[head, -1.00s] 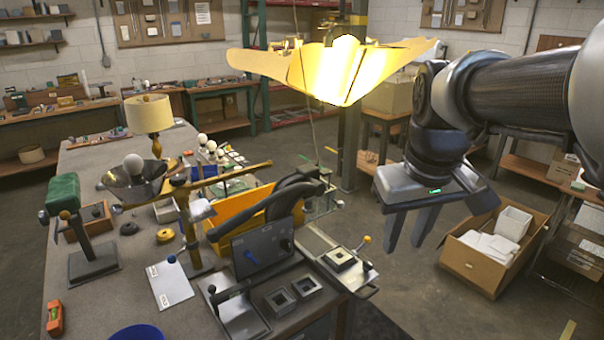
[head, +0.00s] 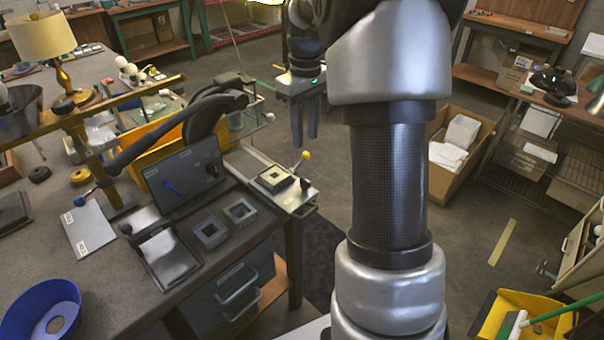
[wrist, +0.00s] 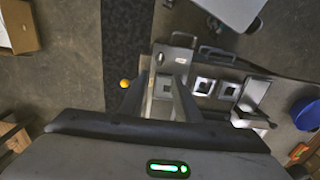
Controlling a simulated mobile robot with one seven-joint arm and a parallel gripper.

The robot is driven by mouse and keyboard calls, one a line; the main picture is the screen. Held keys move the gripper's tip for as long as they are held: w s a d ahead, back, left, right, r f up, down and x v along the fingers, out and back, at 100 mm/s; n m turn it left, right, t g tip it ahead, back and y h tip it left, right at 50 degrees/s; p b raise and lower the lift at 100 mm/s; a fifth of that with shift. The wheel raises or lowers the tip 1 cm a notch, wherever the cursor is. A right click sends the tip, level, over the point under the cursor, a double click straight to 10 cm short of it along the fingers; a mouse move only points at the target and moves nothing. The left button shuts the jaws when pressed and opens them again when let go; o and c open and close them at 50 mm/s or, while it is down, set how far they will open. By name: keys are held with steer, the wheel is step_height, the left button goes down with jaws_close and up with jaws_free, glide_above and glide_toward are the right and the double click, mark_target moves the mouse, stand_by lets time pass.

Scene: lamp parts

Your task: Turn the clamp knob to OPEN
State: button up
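A dark panel (head: 188,172) stands tilted on the bench, with a blue handle (head: 173,187) and a small black knob (head: 212,170) on its face. A clamp-like fixture (head: 292,198) with a yellow ball lever (head: 306,155) sits at the bench's right corner. I cannot tell which of these is the clamp knob, and no OPEN mark is readable. My gripper (head: 305,137) points down beyond the bench's right end, open and empty, touching nothing. In the wrist view, my fingers (wrist: 158,100) are apart, with the yellow ball (wrist: 125,84) beside the left one.
Two square metal blocks (head: 225,222) and a hinged plate (head: 165,250) lie near the bench's front edge. A blue bowl (head: 42,310) is at front left. A brass stand (head: 95,160) rises behind. An open carton (head: 455,160) stands on the floor at right.

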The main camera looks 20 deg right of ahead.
mark_target(305, 179)
step_height(305, 179, down, 14)
steer(key=shift+r+b, duration=0.25)
steer(key=shift+b, duration=0.6)
steer(key=shift+c, duration=0.5)
jaws_close()
